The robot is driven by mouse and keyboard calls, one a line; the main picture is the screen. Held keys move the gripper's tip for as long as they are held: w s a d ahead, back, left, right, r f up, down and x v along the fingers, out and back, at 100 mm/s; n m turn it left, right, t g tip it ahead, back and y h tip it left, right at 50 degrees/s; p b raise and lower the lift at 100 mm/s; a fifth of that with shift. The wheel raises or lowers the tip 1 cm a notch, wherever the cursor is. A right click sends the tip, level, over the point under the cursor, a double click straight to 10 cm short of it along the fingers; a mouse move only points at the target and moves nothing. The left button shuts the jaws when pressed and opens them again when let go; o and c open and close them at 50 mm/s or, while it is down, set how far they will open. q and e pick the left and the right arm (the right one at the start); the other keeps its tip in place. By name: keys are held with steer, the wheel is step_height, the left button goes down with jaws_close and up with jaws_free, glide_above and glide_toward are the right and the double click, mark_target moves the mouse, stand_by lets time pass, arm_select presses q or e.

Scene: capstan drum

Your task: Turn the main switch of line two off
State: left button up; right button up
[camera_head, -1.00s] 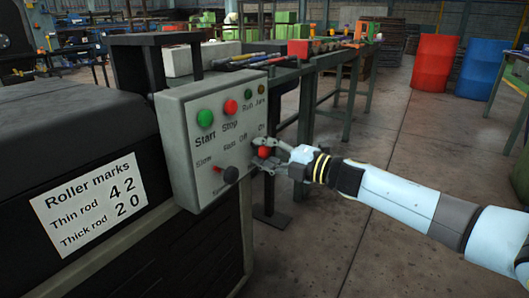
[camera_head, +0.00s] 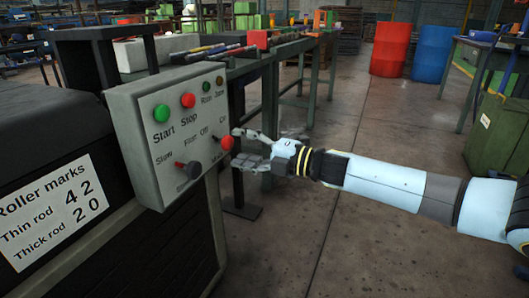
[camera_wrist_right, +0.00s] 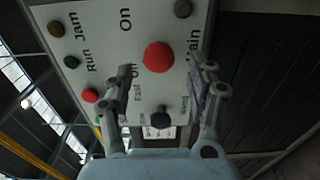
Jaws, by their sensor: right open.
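The grey control panel (camera_head: 150,150) carries a red knob (camera_head: 226,142) at its right side, near the labels Off and On. The wrist view shows the same red knob (camera_wrist_right: 158,57) between the words On and Off, with Main printed beside it. Which way the knob points I cannot tell. My right gripper (camera_head: 238,147) is open and empty, just right of the knob and facing it. In the wrist view the fingers (camera_wrist_right: 165,80) lie to either side below the knob, apart from it. My left gripper is not in view.
A black speed knob (camera_head: 193,169) sits lower left of the red one. The green start button (camera_head: 161,112) and red stop button (camera_head: 188,100) are above, with small Run and Jam buttons.

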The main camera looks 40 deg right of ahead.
steer(key=v, duration=0.7)
steer(key=shift+s, duration=0.35)
steer(key=shift+d, duration=0.15)
steer(key=s+f+m+g+h+p, duration=0.4)
steer(key=s+f+m, duration=0.4)
steer(key=f, duration=0.4)
steer(key=s+f+m+g+h+p, duration=0.2)
steer(key=s+f+m+h+p, duration=0.3)
steer(key=s+f, duration=0.5)
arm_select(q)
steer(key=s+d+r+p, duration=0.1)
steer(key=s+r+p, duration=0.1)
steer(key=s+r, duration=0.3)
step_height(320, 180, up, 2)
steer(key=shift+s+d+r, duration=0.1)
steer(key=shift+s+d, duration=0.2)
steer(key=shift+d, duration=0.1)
arm_select(e)
steer(key=s+a+f+m+g, duration=0.3)
steer(key=s+f, duration=0.1)
steer(key=s, duration=0.5)
steer(key=s+a+f+m+g, duration=0.3)
steer(key=s+f, duration=0.2)
steer(key=s, duration=0.5)
steer(key=s+a+f+m+g+y, duration=0.1)
steer(key=s+a+f+m+g, duration=0.2)
steer(key=s, duration=0.7)
step_height(320, 180, down, 2)
steer(key=shift+s+g, duration=0.2)
steer(key=shift+g, duration=0.4)
